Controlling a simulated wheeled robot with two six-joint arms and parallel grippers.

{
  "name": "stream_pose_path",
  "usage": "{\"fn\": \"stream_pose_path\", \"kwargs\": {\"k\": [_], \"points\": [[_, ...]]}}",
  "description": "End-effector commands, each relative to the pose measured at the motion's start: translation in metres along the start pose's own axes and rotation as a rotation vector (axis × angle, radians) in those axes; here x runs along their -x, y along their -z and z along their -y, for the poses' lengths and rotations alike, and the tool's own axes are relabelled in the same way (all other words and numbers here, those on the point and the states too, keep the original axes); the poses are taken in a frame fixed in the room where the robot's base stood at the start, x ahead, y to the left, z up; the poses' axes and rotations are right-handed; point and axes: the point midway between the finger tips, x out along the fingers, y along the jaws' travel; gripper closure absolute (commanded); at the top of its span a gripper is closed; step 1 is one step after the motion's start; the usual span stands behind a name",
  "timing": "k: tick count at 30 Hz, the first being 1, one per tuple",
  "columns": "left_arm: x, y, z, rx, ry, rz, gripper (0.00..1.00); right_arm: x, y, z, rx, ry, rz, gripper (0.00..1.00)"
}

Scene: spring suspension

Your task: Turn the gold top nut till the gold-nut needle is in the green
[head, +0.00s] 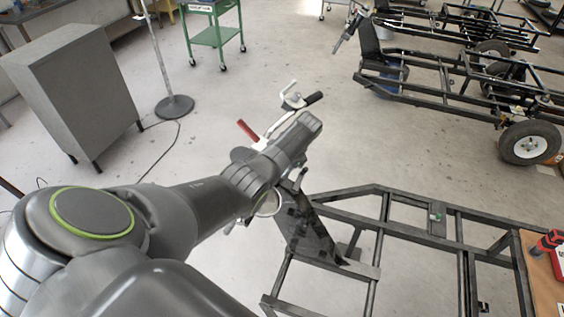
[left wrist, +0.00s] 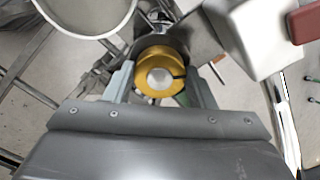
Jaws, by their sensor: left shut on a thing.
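In the head view my left arm and wrist cover the nut. A pale round cup-like housing (left wrist: 88,14) is beside the nut at the upper left; I cannot read any needle or green band. My right gripper is not in view.
A black frame (head: 375,230) stands under and right of my left wrist. A handlebar with a black grip (head: 314,98) and a red lever (head: 248,130) are close behind it. A wooden bench (head: 543,285) is at right.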

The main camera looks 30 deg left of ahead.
Motion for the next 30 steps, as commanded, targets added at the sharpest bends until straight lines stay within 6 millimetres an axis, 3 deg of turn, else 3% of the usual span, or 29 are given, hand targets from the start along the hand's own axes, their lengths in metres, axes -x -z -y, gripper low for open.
{"fn": "stream_pose_path", "kwargs": {"k": [15,30], "points": [[0.0000,0.0001,-0.0010,0.409,0.004,0.001,0.73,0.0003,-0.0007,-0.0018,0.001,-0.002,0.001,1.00],[-0.0001,0.0003,-0.0013,0.535,0.005,0.000,0.73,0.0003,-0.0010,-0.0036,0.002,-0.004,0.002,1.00]]}}
